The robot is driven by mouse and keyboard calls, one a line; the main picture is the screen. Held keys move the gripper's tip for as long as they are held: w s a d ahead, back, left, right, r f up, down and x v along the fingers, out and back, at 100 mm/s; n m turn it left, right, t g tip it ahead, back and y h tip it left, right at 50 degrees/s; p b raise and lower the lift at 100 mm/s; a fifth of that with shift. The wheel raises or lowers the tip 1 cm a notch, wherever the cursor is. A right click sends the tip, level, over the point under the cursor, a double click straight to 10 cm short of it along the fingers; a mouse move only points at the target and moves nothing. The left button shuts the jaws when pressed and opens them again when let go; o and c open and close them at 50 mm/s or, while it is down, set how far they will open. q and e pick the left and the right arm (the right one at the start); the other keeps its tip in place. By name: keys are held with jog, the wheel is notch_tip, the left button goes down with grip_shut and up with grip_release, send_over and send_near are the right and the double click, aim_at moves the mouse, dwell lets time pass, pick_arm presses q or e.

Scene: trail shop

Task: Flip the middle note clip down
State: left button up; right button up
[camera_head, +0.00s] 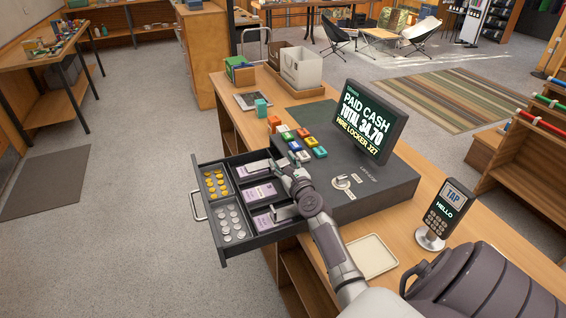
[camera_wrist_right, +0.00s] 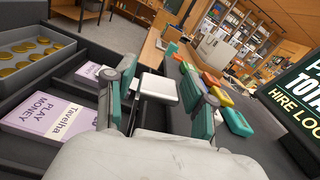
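The open cash drawer (camera_head: 262,240) has three note compartments in a row. The middle note stack (camera_head: 259,193) is purple and shows left of my right gripper. The far clip (camera_head: 257,166) and the near clip (camera_head: 284,212) show as pale grey pieces. The middle clip is not clear in the head view, where my gripper covers that part. My right gripper (camera_head: 283,171) is over the right side of the drawer. In the wrist view its teal-padded fingers (camera_wrist_right: 162,100) are apart. A pale plate (camera_wrist_right: 158,87) shows between them; contact is unclear. My left gripper is out of view.
Coin trays (camera_head: 231,223) fill the drawer's left side. The register (camera_head: 368,190) with coloured keys (camera_head: 304,141) and a screen (camera_head: 368,120) stands close right of the gripper. A cream tray (camera_head: 371,257) and card reader (camera_head: 441,212) are on the counter.

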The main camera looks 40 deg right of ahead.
grip_shut()
jog(key=shift+a, duration=0.15)
jog(key=shift+w+a+f+n, duration=0.3)
jog(key=shift+a+n, duration=0.45)
jog(key=shift+n, duration=0.4)
jog(key=shift+w+a+f+n, duration=0.25)
jog(key=shift+a+n, duration=0.55)
jog(key=shift+n, duration=0.4)
jog(key=shift+w+a+f+n, duration=0.25)
jog(key=shift+a+n, duration=0.5)
jog(key=shift+n, duration=0.4)
